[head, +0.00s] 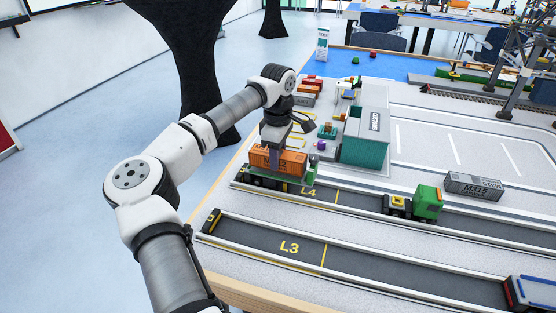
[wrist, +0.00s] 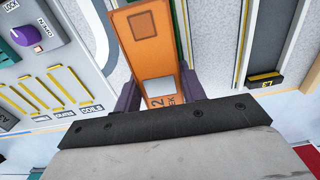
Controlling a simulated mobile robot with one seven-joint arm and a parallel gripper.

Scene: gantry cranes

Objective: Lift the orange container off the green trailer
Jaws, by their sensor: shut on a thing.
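The orange container (head: 278,161) is at the green trailer (head: 311,174) in lane L4, near the table's left edge. It looks level and lined up with the trailer; I cannot tell whether a small gap lies between them. My gripper (head: 276,142) comes down from above and is shut on the container. In the wrist view, the container (wrist: 147,38) runs between the two dark fingers of my gripper (wrist: 160,92), one on each long side. My wrist body hides the near end of the container.
A green truck (head: 428,203) stands to the right in lane L4, with a grey container (head: 473,186) beyond it. A teal and grey building (head: 365,135) stands close behind the trailer. Lane L3 (head: 290,247) is clear in its middle.

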